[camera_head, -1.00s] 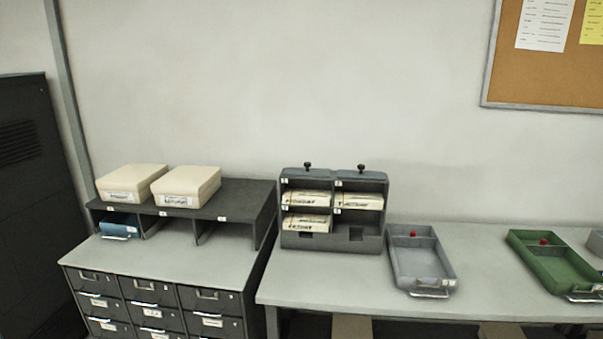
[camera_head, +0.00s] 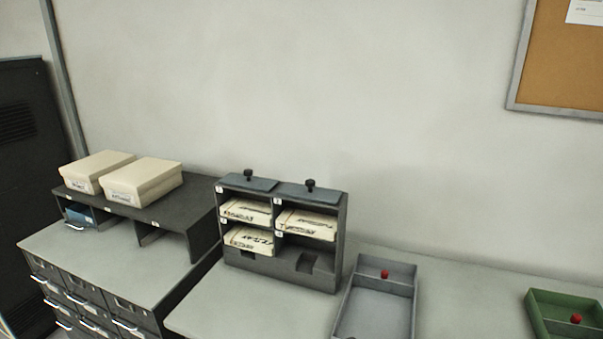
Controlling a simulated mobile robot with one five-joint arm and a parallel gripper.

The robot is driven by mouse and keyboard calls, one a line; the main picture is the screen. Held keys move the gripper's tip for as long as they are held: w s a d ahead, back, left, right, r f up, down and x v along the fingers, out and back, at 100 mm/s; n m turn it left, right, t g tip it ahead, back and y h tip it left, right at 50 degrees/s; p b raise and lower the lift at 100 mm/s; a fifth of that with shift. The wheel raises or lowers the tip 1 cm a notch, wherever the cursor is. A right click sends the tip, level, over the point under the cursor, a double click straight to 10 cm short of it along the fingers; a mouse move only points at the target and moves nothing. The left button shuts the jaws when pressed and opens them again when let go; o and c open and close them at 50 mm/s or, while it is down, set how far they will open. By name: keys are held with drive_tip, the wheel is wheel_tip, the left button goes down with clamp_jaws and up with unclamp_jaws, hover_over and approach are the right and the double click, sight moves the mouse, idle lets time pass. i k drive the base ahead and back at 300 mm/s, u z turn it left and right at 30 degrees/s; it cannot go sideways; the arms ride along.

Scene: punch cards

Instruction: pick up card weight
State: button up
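Two dark flat plates with black knobs, which look like card weights, rest on top of the grey card rack (camera_head: 341,240). The left card weight (camera_head: 249,183) sits over the left column and the right card weight (camera_head: 309,193) over the right column. The rack stands on the table's left part. It holds card stacks in its compartments: upper left (camera_head: 246,211), upper right (camera_head: 305,224) and lower left (camera_head: 249,239). The lower right compartment shows no cards. My gripper is not in view.
A grey tray (camera_head: 378,304) and a green tray (camera_head: 571,303), each with a red knob, lie to the right on the table (camera_head: 465,300). Left of the rack, a dark shelf (camera_head: 195,203) with two cream boxes (camera_head: 143,181) stands on a drawer cabinet (camera_head: 112,258). Bare table separates the trays.

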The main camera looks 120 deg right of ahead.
sight(246, 180)
drive_tip(key=k, duration=0.25)
drive_tip(key=z, duration=1.25)
drive_tip(key=i, duration=0.5)
drive_tip(key=u, duration=0.05)
